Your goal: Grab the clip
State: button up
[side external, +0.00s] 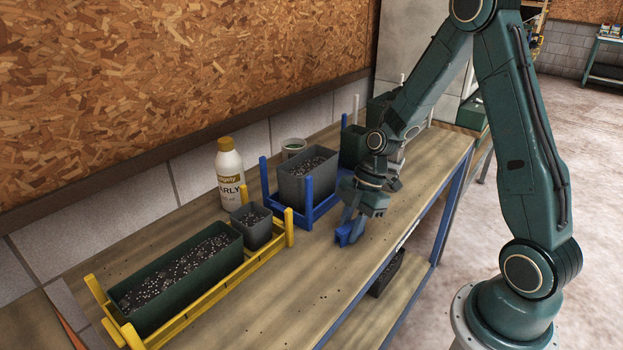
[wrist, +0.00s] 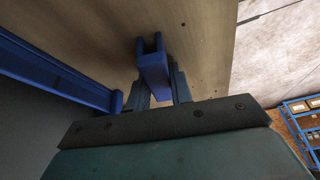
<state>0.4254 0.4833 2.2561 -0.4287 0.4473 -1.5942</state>
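The blue clip (side external: 349,235) is at the front part of the wooden bench, at the tip of my gripper (side external: 352,218). In the wrist view the clip (wrist: 153,70) shows as a small blue block with two upright prongs. The two fingers of my gripper (wrist: 160,90) reach to either side of its near part. Whether the fingers press on the clip cannot be told. Whether the clip rests on the bench or is slightly raised is also unclear.
A blue rack (side external: 312,214) with a grey soil pot (side external: 306,182) stands just left of my gripper. A yellow rack (side external: 262,257) with a long green planter (side external: 190,295), and a white bottle (side external: 229,170), stand further left. The bench's front strip (side external: 300,300) is mostly clear.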

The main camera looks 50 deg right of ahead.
aim_at(350, 226)
grip_shut()
jog(key=shift+r, duration=0.2)
notch_tip(350, 226, up, 20)
jog(key=shift+f, duration=0.15)
dwell(0.5)
dwell(0.5)
